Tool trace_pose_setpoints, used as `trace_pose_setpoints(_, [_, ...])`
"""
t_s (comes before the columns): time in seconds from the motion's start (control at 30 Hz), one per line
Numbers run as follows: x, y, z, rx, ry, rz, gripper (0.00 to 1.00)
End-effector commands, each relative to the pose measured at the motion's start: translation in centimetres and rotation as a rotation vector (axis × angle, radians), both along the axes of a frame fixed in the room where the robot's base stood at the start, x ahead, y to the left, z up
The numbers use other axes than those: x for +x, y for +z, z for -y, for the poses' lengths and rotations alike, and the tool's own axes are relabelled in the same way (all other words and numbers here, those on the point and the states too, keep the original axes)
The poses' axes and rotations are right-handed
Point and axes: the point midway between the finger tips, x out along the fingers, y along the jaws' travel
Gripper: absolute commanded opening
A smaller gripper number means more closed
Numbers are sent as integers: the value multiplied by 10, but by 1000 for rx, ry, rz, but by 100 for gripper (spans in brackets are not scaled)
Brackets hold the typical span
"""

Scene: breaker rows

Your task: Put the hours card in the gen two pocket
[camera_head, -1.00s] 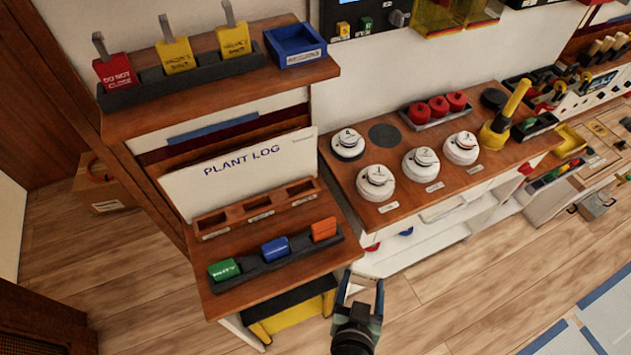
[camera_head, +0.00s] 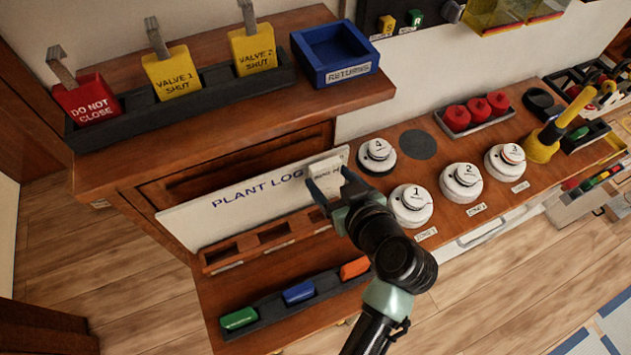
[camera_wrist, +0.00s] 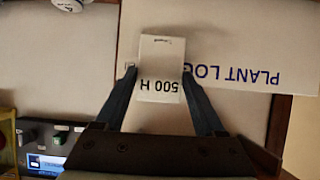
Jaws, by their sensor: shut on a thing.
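The hours card (camera_head: 325,170) is a small white card at the right end of the white PLANT LOG board (camera_head: 195,217). In the wrist view the card (camera_wrist: 161,55) reads "500 H" upside down. My gripper (camera_head: 327,192) is shut on the card, with one finger at each side edge in the wrist view (camera_wrist: 158,75). I cannot tell whether the card still touches the board. A wooden rack (camera_head: 262,240) with three pockets stands below the board. Its small labels are too small to read, so I cannot tell which pocket is gen two. My arm stands close to the rack's right end.
Green, blue and orange blocks sit in a dark tray (camera_head: 270,312) in front of the rack. An upper shelf (camera_head: 200,140) overhangs the board, carrying tags and a blue returns tray (camera_head: 335,52). White round detectors (camera_head: 410,205) stand on the counter to the right.

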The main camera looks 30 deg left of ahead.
Motion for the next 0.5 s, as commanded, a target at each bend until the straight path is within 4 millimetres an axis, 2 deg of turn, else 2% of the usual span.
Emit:
trace_pose_setpoints(0.03, [0,-17,0,0,-1,1,16])
trace_pose_setpoints(0.33, [0,-44,1,1,-2,-3,16])
trace_pose_setpoints(0.5, [0,-73,1,2,-2,-4,16])
